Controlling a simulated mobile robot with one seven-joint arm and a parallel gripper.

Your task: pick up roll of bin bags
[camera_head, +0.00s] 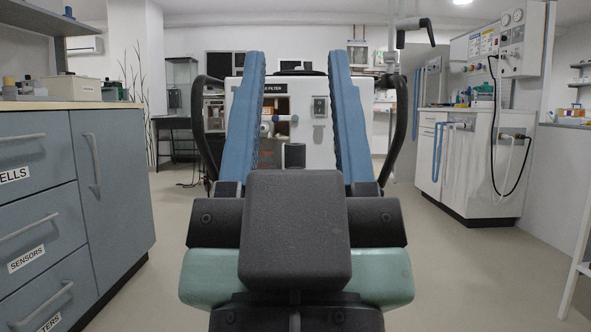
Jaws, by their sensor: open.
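My gripper (297,62) reaches forward in the middle of the head view. Its two long blue fingers stand wide apart with nothing held between them. I cannot make out a roll of bin bags for certain. Small items (283,124), too small to name, show in an opening of a white machine seen between the fingers. The gripper's dark body and fingers hide part of that machine and the floor before it.
A grey-blue drawer cabinet (112,165) with small containers on top stands close at the left. A white equipment unit (480,165) with hoses stands at the right. Open floor (455,270) lies between them. A dark table (175,122) is at the back left.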

